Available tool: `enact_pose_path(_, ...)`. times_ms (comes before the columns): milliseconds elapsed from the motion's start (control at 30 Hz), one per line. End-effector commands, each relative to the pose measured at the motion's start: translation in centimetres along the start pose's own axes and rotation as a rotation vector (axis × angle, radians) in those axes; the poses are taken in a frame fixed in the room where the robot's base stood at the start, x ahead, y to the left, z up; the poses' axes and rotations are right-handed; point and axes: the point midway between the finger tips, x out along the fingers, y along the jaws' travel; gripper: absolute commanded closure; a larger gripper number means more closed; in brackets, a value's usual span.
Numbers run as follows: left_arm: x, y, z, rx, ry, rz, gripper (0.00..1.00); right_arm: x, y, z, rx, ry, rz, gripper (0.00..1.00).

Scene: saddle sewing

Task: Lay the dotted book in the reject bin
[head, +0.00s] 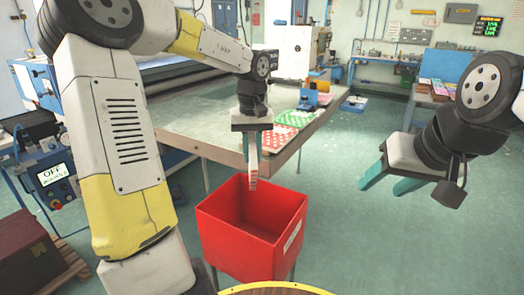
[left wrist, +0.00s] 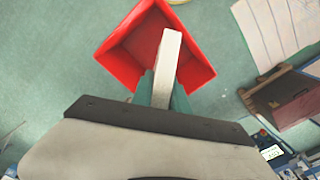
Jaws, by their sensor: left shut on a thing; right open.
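The red reject bin (head: 222,240) stands open on legs in front of the table; its inside looks empty. My left gripper (head: 253,160) is shut on a thin book (head: 253,176), held upright and edge-on above the bin, its lower end near rim height. The book's cover is turned away, so its dots cannot be made out; a little red shows low on it. The left wrist view shows the book's pale edge (left wrist: 165,65) between the fingers, over the red bin (left wrist: 125,60). My right gripper (head: 388,184) is open and empty, at the right over bare floor.
A dark red box (head: 25,262) sits on a pallet at left. Floor right of the bin is clear.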

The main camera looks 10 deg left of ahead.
Motion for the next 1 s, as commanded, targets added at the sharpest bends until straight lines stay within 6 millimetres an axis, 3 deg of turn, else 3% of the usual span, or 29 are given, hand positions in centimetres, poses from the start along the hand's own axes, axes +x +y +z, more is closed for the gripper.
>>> enact_pose_path(1000, 9.5, 0.1, 0.1, 0.001, -0.004, 0.0, 1.0, 0.0, 0.0, 0.0, 0.0, 0.0, 0.0, 0.47)
